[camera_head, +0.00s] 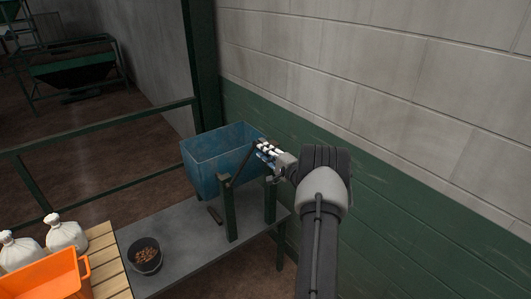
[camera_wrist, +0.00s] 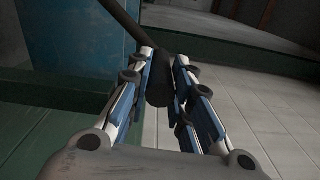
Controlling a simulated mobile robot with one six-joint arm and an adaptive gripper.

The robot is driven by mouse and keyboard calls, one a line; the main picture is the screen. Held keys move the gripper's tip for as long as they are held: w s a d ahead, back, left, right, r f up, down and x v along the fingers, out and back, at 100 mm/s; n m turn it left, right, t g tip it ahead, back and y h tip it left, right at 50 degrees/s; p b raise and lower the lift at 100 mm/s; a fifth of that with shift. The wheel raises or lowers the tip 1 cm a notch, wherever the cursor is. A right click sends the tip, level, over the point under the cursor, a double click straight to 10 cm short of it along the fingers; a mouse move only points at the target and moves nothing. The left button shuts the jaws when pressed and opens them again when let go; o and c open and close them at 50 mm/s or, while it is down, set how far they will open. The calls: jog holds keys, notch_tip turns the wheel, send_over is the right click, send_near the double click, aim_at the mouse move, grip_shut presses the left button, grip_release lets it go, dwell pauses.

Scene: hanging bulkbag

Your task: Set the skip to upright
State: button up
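The skip (camera_head: 213,172) is a blue, open-topped bin above the grey platform, beside green posts (camera_head: 229,208). Its opening faces mostly upward; I cannot tell whether it leans slightly. A dark lever bar (camera_head: 243,163) slopes up from the near post to my gripper (camera_head: 265,151), at the skip's right rim. In the wrist view, the lever's round end (camera_wrist: 159,92) lies between the two blue-and-white fingers of my gripper (camera_wrist: 165,62). The bar nearly fills the gap, but firm contact on both sides is not clear. A blue scuffed surface (camera_wrist: 75,35) shows at upper left.
The green-and-grey wall (camera_head: 370,90) runs close along the right. A dark bucket (camera_head: 145,256) with brown pieces stands on the grey platform (camera_head: 185,240). An orange crate (camera_head: 50,275) and white sacks (camera_head: 66,232) are at lower left. A green rail (camera_head: 100,124) runs behind.

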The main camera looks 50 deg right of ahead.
jog(key=o, duration=0.4)
jog(key=shift+s+d+f, duration=0.1)
jog(key=shift+s+f, duration=0.15)
jog(key=shift+s, duration=0.1)
jog(key=v, duration=1.1)
jog(key=shift+s+a+r, duration=0.15)
jog(key=shift+a+r, duration=0.05)
jog(key=shift+a, duration=0.1)
